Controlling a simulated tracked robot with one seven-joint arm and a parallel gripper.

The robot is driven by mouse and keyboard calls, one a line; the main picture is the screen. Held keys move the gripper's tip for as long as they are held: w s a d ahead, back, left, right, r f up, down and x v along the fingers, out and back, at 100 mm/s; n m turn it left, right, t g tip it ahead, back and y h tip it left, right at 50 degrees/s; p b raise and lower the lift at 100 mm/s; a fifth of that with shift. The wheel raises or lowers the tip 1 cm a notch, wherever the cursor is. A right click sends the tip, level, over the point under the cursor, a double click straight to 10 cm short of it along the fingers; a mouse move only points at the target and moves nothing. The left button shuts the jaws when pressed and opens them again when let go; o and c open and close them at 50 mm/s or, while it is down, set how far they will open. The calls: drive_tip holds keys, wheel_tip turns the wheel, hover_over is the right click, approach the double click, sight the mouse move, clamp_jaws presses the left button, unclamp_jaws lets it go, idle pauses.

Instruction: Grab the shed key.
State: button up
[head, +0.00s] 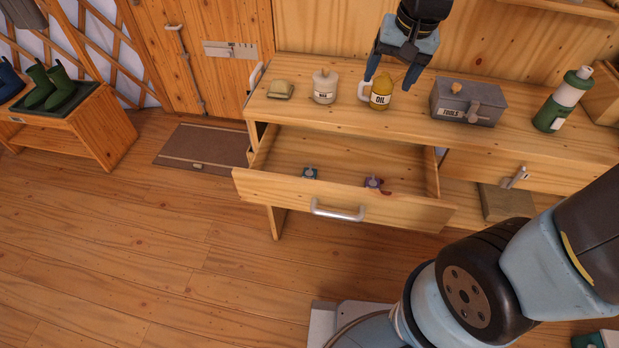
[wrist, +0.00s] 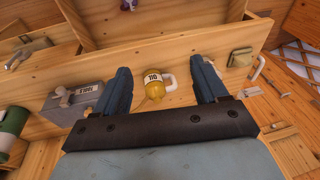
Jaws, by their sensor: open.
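The drawer (head: 340,200) under the bench is pulled open. Two small items lie in it near its front: a blue one (head: 310,173) on the left and a purple one with a red part (head: 374,183) on the right. They look like tagged keys, but I cannot read which is the shed key. In the wrist view the purple item (wrist: 128,4) shows at the top edge. My gripper (head: 389,82) is open and empty, pointing down above the yellow oil can, behind and above the drawer. The oil can shows between the fingers (wrist: 160,68) in the wrist view.
On the bench top (head: 290,115) stand a sponge-like block (head: 280,89), a wax jar (head: 324,87), the oil can (head: 380,94), a grey tools box (head: 468,102) and a green bottle (head: 563,100). The space above the open drawer is clear.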

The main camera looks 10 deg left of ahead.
drive_tip(key=w+a+f+g, duration=0.1)
drive_tip(key=a+f, duration=0.8)
drive_tip(key=g+h, duration=0.1)
drive_tip(key=h, duration=0.1)
hover_over(309, 176)
wheel_tip(309, 176, down, 10)
drive_tip(key=shift+m, duration=0.3)
drive_tip(key=f, duration=0.8)
drive_tip(key=shift+s+a+f, duration=0.2)
drive_tip(key=shift+a+f, duration=0.05)
drive_tip(key=shift+f, duration=0.05)
drive_tip(key=shift+w+d+f, duration=0.1)
drive_tip(key=shift+d+f, duration=0.05)
drive_tip(key=shift+f, duration=0.8)
drive_tip(key=shift+w+d+f, duration=0.1)
drive_tip(key=shift+f, duration=1.65)
drive_tip(key=shift+c, duration=0.2)
drive_tip(key=c, duration=1.1)
drive_tip(key=shift+r, duration=0.15)
